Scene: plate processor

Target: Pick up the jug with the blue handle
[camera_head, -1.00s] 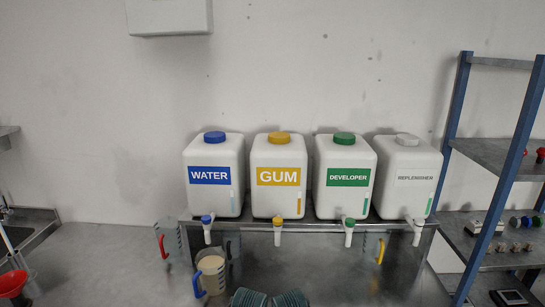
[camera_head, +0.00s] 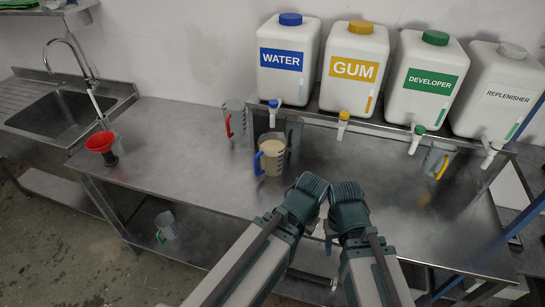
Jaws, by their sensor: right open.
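The jug with the blue handle (camera_head: 271,158) stands upright on the metal table, below the WATER container. It holds a beige content, and its blue handle is on its left side. My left gripper (camera_head: 309,186) is to the right of the jug and nearer to me, apart from it. Its fingers cannot be made out. My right gripper (camera_head: 347,193) is close beside the left one, further right of the jug. It is open, and nothing shows held in it.
A jug with a red handle (camera_head: 235,118) stands behind left and one with a yellow handle (camera_head: 437,160) at right. Containers (camera_head: 352,68) with taps line the back. A red funnel (camera_head: 101,143) and sink (camera_head: 66,117) are left. A green-handled jug (camera_head: 167,225) is on the lower shelf.

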